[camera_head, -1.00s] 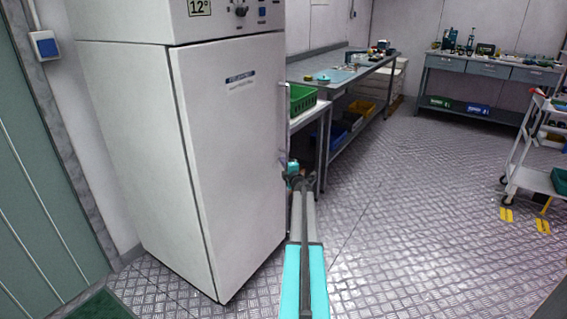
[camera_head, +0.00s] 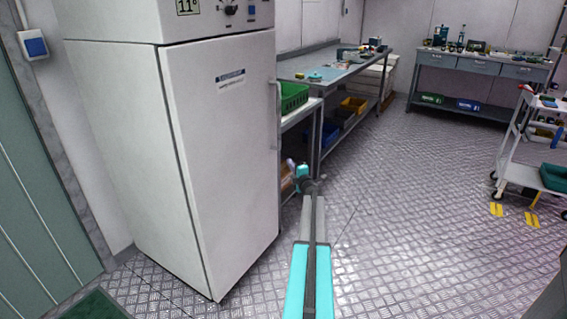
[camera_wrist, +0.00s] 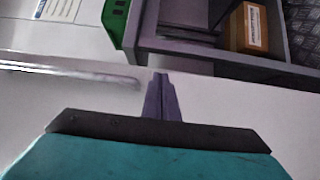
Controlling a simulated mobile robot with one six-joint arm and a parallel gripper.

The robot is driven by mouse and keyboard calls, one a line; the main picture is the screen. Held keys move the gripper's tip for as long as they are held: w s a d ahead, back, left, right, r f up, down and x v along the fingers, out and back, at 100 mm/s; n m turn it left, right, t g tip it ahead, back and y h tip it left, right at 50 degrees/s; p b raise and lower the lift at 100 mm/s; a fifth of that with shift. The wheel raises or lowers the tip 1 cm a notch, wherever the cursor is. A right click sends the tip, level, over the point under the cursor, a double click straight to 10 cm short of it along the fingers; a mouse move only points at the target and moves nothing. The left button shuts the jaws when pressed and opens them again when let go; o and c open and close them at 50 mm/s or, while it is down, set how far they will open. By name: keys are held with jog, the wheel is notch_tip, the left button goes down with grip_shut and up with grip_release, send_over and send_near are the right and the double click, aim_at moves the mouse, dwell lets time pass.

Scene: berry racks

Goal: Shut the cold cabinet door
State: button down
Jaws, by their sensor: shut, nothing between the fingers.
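The cold cabinet (camera_head: 125,140) is a tall white unit on the left of the head view. Its door (camera_head: 225,170) looks flush with the body, and I see no open gap along its visible edges. A pale vertical handle (camera_head: 277,115) is on the door's right side. My gripper (camera_head: 303,178) is low and to the right of the door's right edge, apart from the handle in the picture. In the wrist view, the fingers (camera_wrist: 161,96) are together and empty, over a pale surface. A pale bar runs left of them; I cannot tell whether they touch anything.
A green crate (camera_head: 294,97) sits on the bench right of the cabinet; it also shows in the wrist view (camera_wrist: 120,22). A steel workbench (camera_head: 340,72) stands behind. A white trolley (camera_head: 515,165) is at far right. The metal floor (camera_head: 420,200) between is clear.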

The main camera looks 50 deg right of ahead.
jog(key=shift+s+d, duration=0.2)
jog(key=shift+s, duration=2.35)
